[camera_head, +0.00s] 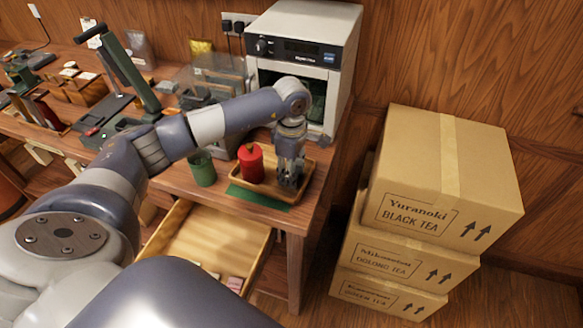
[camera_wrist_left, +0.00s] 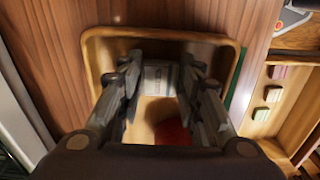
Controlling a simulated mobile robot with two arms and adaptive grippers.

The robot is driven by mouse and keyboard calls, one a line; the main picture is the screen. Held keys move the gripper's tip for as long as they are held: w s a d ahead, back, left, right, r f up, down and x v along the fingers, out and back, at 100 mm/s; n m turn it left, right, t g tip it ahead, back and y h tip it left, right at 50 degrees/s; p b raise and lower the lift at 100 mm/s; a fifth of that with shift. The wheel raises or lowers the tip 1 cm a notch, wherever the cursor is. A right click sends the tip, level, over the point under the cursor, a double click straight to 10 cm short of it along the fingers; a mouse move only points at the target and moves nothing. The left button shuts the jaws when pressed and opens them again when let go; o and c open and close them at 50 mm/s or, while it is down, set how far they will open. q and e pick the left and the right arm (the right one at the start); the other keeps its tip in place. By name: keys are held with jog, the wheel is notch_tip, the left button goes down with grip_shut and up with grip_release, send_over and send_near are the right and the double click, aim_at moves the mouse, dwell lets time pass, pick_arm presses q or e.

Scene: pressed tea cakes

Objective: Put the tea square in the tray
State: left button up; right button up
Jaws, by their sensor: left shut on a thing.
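My left gripper (camera_head: 289,183) points down over the right part of the wooden tray (camera_head: 270,193). In the left wrist view, the gripper (camera_wrist_left: 159,82) is shut on a pale, greyish tea square (camera_wrist_left: 158,73), inside the outline of the tray (camera_wrist_left: 233,62). The fingers hide the square in the head view. I cannot tell whether it touches the tray floor. A red canister (camera_head: 250,165) stands in the tray beside the gripper, and part of it shows in the wrist view (camera_wrist_left: 172,132). My right gripper is not in view.
A green mat (camera_head: 258,196) lies under the tray. A green cup (camera_head: 203,169) stands left of it. An oven-like appliance (camera_head: 305,50) stands behind. An open drawer (camera_head: 205,238) below holds several coloured squares (camera_wrist_left: 272,93). Stacked cardboard boxes (camera_head: 440,170) stand right.

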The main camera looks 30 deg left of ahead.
pick_arm(q)
jog(key=shift+f, duration=0.1)
jog(key=o, duration=0.8)
jog(key=shift+c, duration=0.2)
jog(key=shift+r, duration=0.25)
jog(key=shift+w+r, duration=0.1)
jog(key=shift+r, duration=0.2)
notch_tip(320, 180, up, 11)
jog(key=b, duration=0.3)
jog(key=shift+r, duration=0.15)
jog(key=shift+d, duration=0.1)
